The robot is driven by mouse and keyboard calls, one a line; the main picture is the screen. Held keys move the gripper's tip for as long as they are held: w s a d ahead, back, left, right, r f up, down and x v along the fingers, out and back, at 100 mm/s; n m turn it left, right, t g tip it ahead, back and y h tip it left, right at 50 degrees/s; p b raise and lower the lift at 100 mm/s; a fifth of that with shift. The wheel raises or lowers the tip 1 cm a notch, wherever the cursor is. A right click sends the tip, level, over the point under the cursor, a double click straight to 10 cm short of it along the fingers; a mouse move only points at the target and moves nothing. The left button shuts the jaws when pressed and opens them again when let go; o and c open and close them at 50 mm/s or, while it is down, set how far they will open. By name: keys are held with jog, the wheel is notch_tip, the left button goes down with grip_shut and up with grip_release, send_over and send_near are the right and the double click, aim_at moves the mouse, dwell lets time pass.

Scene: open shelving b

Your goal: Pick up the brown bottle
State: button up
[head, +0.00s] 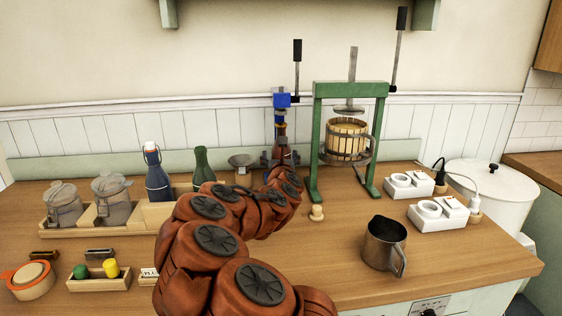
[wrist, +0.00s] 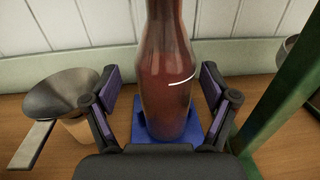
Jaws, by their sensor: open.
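The brown bottle (wrist: 168,75) stands upright on a blue base (wrist: 195,130) and fills the middle of the wrist view. My gripper (wrist: 165,98) is open, with one finger on each side of the bottle's lower part. Gaps show between the bottle and both fingers, so I see no grip on it. In the head view the bottle (head: 282,150) stands at the back of the counter, under a blue capping device (head: 282,100). My orange arm reaches toward it and hides its lower part.
A green-framed press (head: 316,140) stands close to the right of the bottle. A metal funnel (wrist: 62,92) is close on the left. A dark green bottle (head: 201,165), a blue swing-top bottle (head: 157,175) and jars stand further left. A metal jug (head: 383,243) stands front right.

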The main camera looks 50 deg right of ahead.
jog(key=shift+d+p+x, duration=0.2)
jog(key=shift+p+x, duration=0.25)
jog(key=shift+x, duration=1.9)
jog(key=shift+s, duration=0.2)
grip_shut()
